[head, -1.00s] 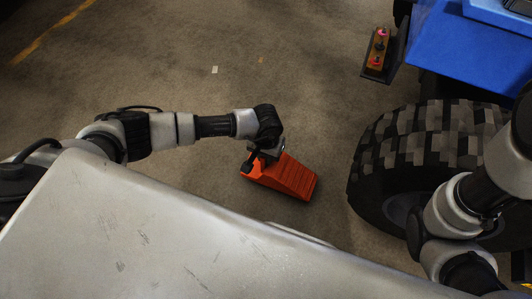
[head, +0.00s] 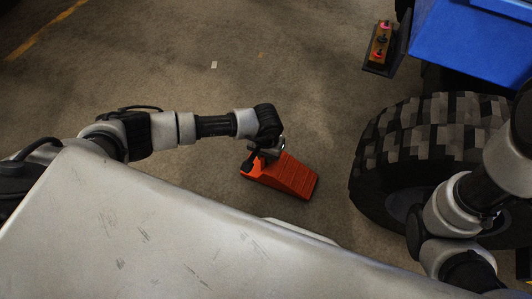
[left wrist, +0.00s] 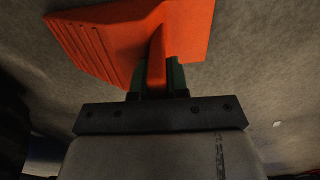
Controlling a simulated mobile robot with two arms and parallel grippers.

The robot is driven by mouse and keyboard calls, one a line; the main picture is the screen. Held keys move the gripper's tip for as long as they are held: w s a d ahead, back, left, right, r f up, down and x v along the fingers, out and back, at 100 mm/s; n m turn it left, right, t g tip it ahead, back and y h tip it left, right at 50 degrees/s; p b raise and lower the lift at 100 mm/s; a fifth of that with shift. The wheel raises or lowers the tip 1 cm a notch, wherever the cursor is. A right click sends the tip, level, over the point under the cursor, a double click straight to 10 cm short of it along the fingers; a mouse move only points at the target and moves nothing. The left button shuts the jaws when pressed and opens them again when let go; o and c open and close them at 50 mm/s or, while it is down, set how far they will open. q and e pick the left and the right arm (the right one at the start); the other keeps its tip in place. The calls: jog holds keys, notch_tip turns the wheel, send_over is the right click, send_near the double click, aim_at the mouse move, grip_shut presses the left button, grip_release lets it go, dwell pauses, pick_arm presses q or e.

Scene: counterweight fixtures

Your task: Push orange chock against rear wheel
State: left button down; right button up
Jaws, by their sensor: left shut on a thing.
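The orange chock (head: 289,176) is on the floor in the head view, left of the wheel (head: 425,155), with a clear gap of floor between them. My left gripper (head: 259,159) is at the chock's left end. In the left wrist view, the two fingers of my left gripper (left wrist: 158,78) are shut on an upright rib of the orange chock (left wrist: 125,40). The ridged slope of the chock faces the wheel side. The wheel is a large black tyre with chunky tread, partly hidden by my right arm. My right gripper is not in view.
A blue vehicle body (head: 470,45) is at the top right above the wheel. An orange control box with buttons (head: 381,42) is mounted beside it. The floor (head: 220,65) between the chock and the tyre is bare.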

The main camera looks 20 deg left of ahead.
pick_arm(q)
jog(key=shift+f, duration=0.2)
jog(key=c, duration=1)
grip_release()
jog(key=shift+c, duration=0.2)
